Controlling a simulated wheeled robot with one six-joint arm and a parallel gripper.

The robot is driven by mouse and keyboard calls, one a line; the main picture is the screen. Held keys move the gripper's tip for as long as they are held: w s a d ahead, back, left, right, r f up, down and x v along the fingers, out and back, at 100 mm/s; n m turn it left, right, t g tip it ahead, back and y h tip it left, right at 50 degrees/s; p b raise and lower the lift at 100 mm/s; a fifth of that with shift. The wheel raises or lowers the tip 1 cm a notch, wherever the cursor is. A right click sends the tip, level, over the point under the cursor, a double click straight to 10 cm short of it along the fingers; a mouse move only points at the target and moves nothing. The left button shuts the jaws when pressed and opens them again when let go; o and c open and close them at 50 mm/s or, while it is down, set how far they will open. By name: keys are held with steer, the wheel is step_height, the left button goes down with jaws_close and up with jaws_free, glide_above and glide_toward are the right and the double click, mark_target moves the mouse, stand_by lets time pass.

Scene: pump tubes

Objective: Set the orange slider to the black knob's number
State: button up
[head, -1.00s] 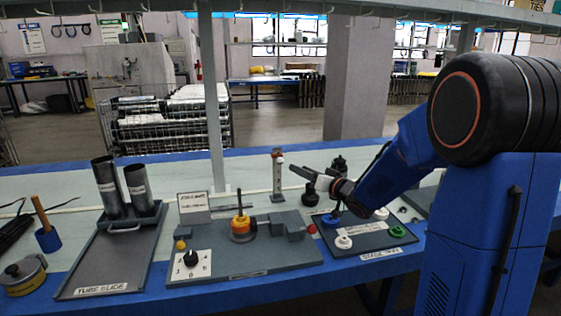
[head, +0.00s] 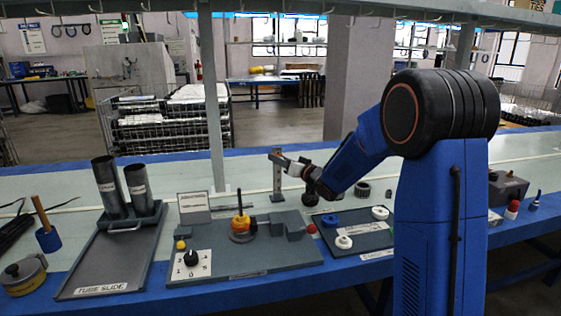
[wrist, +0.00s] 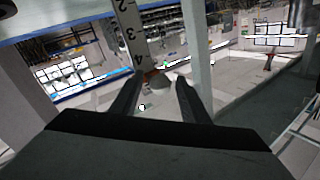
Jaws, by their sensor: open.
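The upright grey number scale (head: 277,182) stands at the back of the bench. In the wrist view the scale (wrist: 129,30) shows the digits 2, 3 and 4. My gripper (head: 285,161) is at the upper part of the scale. In the wrist view my gripper (wrist: 157,98) is open, its fingers on either side of the pale grip; I cannot tell whether they touch it. The black knob (head: 191,258) is on a white numbered dial; its pointed number is too small to read.
A grey board (head: 260,262) carries an orange ring part (head: 241,236) with an upright peg. A tray (head: 368,241) with white and blue parts lies to its right. The tube slide (head: 112,262) with two tall tubes stands left. A shelf post (head: 216,110) rises behind.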

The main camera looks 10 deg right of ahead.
steer(key=shift+c, duration=0.4)
jaws_close()
step_height(320, 180, down, 8)
steer(key=shift+a, duration=0.15)
steer(key=shift+o, duration=0.4)
jaws_free()
steer(key=v, duration=1.7)
steer(key=shift+s, duration=0.25)
